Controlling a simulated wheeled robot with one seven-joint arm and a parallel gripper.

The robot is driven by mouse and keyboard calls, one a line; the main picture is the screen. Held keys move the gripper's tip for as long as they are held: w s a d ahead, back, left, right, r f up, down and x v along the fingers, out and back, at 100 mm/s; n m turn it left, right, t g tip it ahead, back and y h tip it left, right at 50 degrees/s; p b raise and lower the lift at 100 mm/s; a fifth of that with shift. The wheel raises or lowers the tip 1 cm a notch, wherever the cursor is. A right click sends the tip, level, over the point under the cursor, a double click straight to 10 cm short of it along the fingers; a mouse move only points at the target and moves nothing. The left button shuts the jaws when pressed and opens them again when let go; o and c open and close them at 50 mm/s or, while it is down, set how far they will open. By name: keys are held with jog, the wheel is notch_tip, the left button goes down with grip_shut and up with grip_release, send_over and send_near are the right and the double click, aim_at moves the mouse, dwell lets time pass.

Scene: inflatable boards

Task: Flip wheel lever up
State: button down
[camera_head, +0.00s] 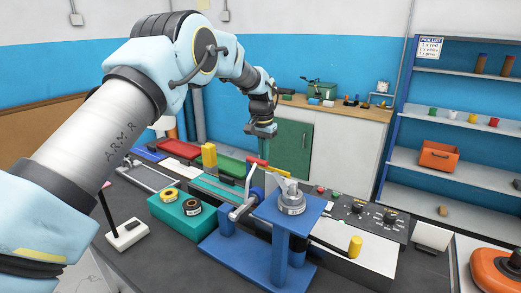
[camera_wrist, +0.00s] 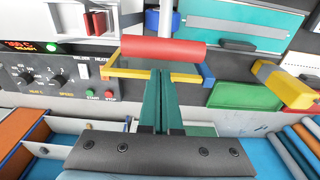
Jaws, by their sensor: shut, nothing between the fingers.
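The lever has a red cylindrical grip (camera_head: 257,162) on a grey arm (camera_head: 247,187) that rises from the blue machine frame (camera_head: 290,225). In the wrist view the red grip (camera_wrist: 162,49) lies crosswise at the end of a pale rod (camera_wrist: 165,18). My gripper (camera_head: 266,155) has green fingers and is shut and empty, pointing down close to the red grip. In the wrist view the fingertips (camera_wrist: 160,72) appear just below the grip's middle; I cannot tell whether they touch it. A grey round part (camera_head: 291,203) sits on top of the blue frame.
A green box with tape rolls (camera_head: 181,213) stands left of the machine. A yellow post (camera_head: 209,155) rises behind it. A control panel with knobs (camera_head: 370,214) is at the right, and also shows in the wrist view (camera_wrist: 50,78). Blue shelving (camera_head: 450,130) stands at the far right.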

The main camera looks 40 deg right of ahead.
jog(key=shift+s+a+r+p, duration=0.15)
jog(key=shift+a+r+p, duration=0.2)
jog(key=shift+a, duration=0.2)
jog(key=shift+s+a+r+p, duration=0.2)
jog(key=shift+a+r, duration=0.2)
jog(key=shift+a, duration=0.15)
jog(key=shift+a+b, duration=0.1)
jog(key=shift+b, duration=0.3)
